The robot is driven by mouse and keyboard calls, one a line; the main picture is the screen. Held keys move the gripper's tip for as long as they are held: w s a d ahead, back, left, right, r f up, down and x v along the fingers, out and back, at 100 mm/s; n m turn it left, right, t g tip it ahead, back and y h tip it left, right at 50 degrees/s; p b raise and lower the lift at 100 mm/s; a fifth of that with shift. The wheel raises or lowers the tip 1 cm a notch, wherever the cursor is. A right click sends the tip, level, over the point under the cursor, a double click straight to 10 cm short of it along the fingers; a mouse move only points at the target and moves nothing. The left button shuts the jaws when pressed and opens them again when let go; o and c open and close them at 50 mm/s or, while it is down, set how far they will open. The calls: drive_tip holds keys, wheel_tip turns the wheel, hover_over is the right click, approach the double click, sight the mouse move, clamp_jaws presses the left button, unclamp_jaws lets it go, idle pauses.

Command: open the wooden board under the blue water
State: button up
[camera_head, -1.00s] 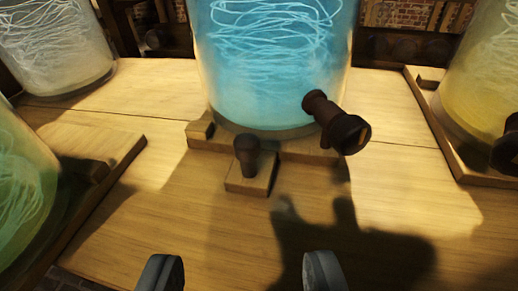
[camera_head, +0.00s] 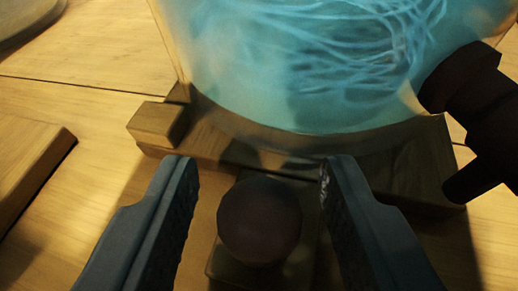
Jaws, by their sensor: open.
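The jar of blue water (camera_head: 300,80) stands on a wooden base (camera_head: 420,165) at the top of the view. The small wooden board (camera_head: 222,262) lies in front of the base, under the jar's front edge. Its dark round knob (camera_head: 259,222) stands up from it. My gripper (camera_head: 258,172) is open, with one finger on each side of the knob. I see no finger touching the knob. The knob hides much of the board.
Another wooden base (camera_head: 30,165) is at the left edge. Bare tabletop (camera_head: 85,100) lies between it and the jar's base.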

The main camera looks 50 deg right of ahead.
drive_tip(key=shift+d, duration=0.1)
clamp_jaws()
idle(0.3)
